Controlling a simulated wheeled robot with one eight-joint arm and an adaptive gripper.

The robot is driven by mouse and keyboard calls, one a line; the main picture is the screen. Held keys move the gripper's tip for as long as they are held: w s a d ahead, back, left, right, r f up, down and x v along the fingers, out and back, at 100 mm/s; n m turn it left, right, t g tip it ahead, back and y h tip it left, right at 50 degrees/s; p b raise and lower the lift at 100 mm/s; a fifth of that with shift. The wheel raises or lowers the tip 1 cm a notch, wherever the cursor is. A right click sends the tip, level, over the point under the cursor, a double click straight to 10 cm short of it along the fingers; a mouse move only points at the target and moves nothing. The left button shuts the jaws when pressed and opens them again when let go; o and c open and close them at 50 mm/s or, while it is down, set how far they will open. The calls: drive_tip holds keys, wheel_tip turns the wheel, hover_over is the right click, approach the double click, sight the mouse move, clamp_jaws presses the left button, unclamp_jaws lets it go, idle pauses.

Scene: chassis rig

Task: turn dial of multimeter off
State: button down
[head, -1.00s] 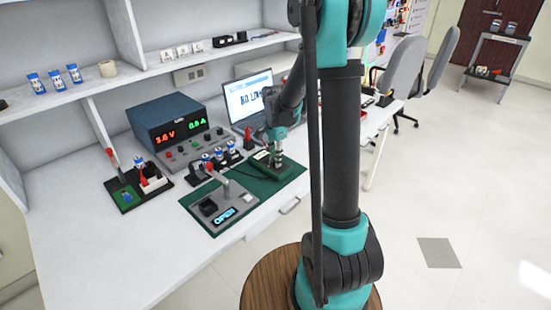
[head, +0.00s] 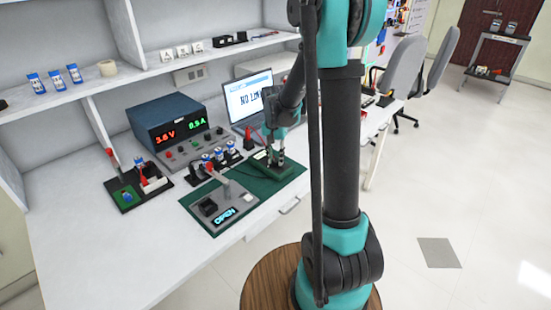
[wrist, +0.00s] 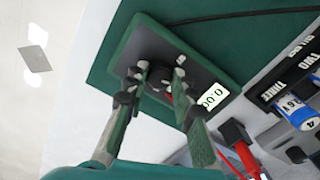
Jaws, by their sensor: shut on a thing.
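The multimeter (wrist: 201,72) has a green rim, a dark face and a lit display (wrist: 213,95) that seems to read 0.00. In the head view the multimeter (head: 290,172) lies on the green mat, partly hidden by my gripper. Its dial (wrist: 159,80), dark with a bit of red, sits between my fingertips in the wrist view. My gripper (wrist: 157,88) is shut on the dial, one finger on each side. In the head view my gripper (head: 275,157) points down over the multimeter. The dial's pointer position cannot be read.
A lever fixture with an OPEN display (head: 226,215) stands left of the multimeter on the mat. A battery holder (head: 215,160) and a power supply (head: 170,125) stand behind it. A red probe (wrist: 240,145) is near the multimeter. A laptop (head: 252,98) stands at the back.

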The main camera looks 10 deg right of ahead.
sight(275, 160)
drive_tip(key=n, duration=0.5)
drive_tip(key=shift+n, duration=0.3)
drive_tip(key=n, duration=0.5)
idle(0.4)
drive_tip(key=c, duration=1.3)
unclamp_jaws()
drive_tip(key=shift+o, duration=0.2)
wheel_tip(275, 160, up, 12)
drive_tip(key=shift+s+a, duration=0.1)
